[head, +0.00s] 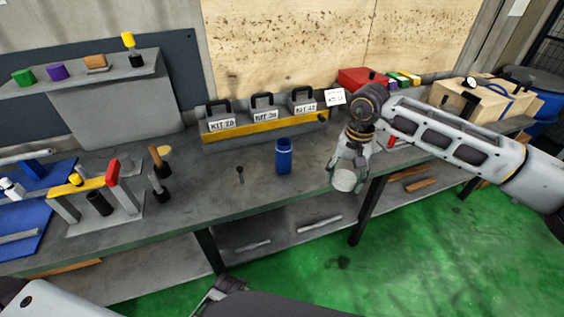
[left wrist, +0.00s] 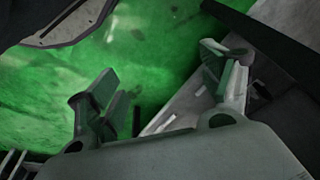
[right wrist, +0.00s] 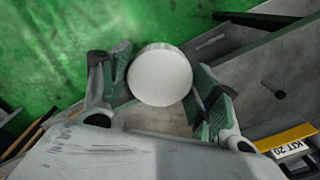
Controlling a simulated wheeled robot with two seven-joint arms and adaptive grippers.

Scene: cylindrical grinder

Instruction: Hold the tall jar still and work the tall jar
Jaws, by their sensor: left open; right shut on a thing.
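The tall jar (head: 284,157) is blue and stands upright on the grey bench, near its front edge; its top looks open. My right gripper (head: 345,172) is to the right of the jar, shut on a round white lid (head: 345,181). In the right wrist view the white lid (right wrist: 160,75) sits between the fingers (right wrist: 160,85). My left gripper (left wrist: 165,100) is open and empty in the left wrist view, with the green floor and the lower shelf beyond it. In the head view only part of my left arm shows at the bottom.
Behind the jar is a yellow-fronted rack (head: 265,129) with kit boxes. A small dark upright tool (head: 240,174) stands left of the jar. A tool stand (head: 97,203) and blue mat (head: 30,240) are at the left. A red box (head: 362,78) is at the back.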

